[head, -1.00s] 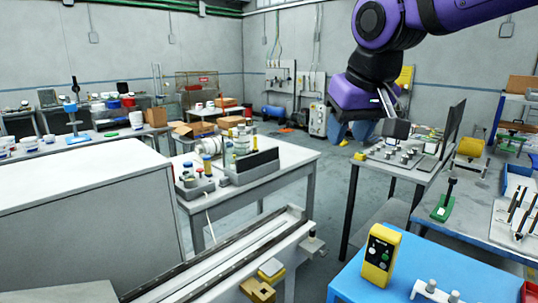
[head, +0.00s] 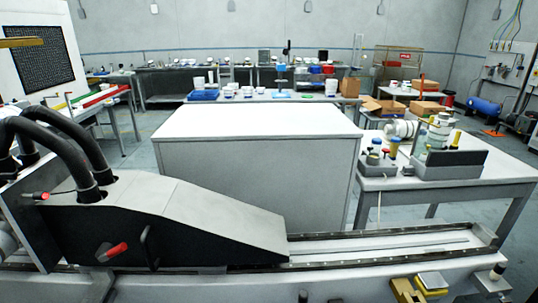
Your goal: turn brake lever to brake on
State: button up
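Two red-tipped handles show on the dark machine at the left of the head view. One red handle (head: 115,250) sits low on the black side panel, slanting up to the right. The other, a smaller red-tipped handle (head: 43,196), is higher up at the left, beside the black hoses. No brake label is readable, so I cannot tell which is the brake lever or how it is set. My gripper is not in view.
The machine's sloped grey cover (head: 190,205) ends at a long rail bed (head: 400,244) running right. A large white cabinet (head: 255,135) stands behind it. A table (head: 475,172) with fittings stands at the right. Thick black hoses (head: 75,140) arch over the left end.

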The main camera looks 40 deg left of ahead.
aim_at(112, 253)
jog(key=u, duration=2.8)
